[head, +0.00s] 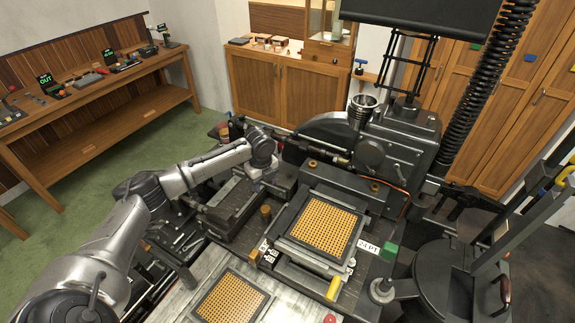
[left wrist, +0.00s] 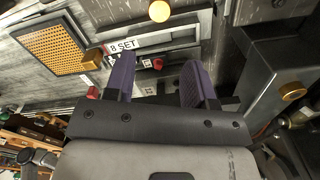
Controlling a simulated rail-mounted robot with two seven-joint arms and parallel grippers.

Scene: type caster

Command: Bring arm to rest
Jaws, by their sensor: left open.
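My left arm (head: 205,168) comes in from the lower left of the head view and reaches over the caster's left side. My left gripper (head: 266,177) is small there, at the arm's far end above the dark machine bed. In the left wrist view its two purple-padded fingers (left wrist: 158,64) stand apart with nothing between them. Beyond them lie a small red knob (left wrist: 158,63) and an "8 SET" label (left wrist: 122,45). I cannot tell whether the fingers touch the machine. My right gripper is not in view.
The caster carries an orange gridded plate (head: 325,226), with another gridded plate (head: 230,298) nearer. The caster's tall dark body (head: 400,145) stands beyond. A wooden bench (head: 95,90) is at the left, with open green floor (head: 75,190) before it.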

